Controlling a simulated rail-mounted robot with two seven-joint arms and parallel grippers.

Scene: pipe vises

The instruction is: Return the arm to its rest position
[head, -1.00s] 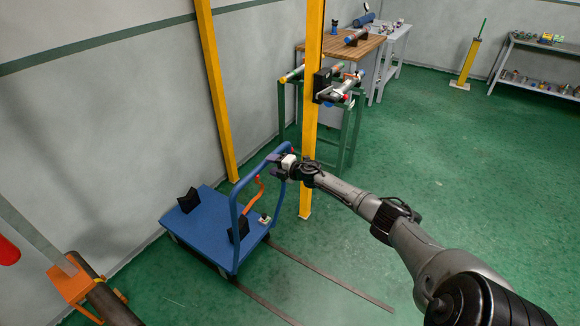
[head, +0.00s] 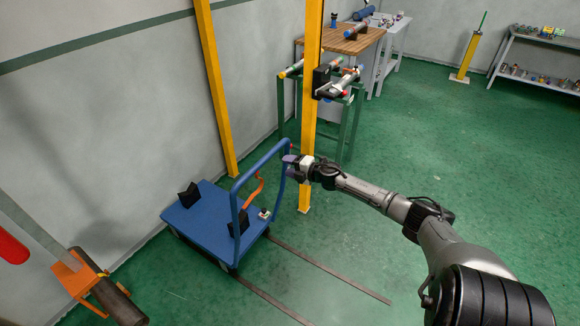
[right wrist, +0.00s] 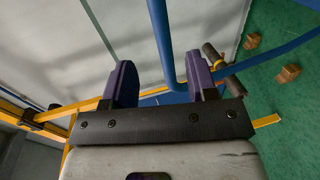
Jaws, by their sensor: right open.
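My right arm comes in from the lower right of the head view. Its gripper (head: 290,166) is beside the upright of the cart's blue handle (head: 236,190), near the yellow post. In the right wrist view the two purple fingers (right wrist: 160,88) stand wide apart with nothing held between them. The blue handle (right wrist: 163,45) shows beyond the fingers in that view. I cannot tell from the views whether the gripper touches the handle. My left gripper is not in view.
A blue cart (head: 212,222) with black V-blocks stands on floor rails. A yellow post (head: 311,120) rises close to my gripper. A green stand (head: 346,125) holds pipes behind it. An orange pipe stand (head: 75,278) is at lower left. The floor at right is clear.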

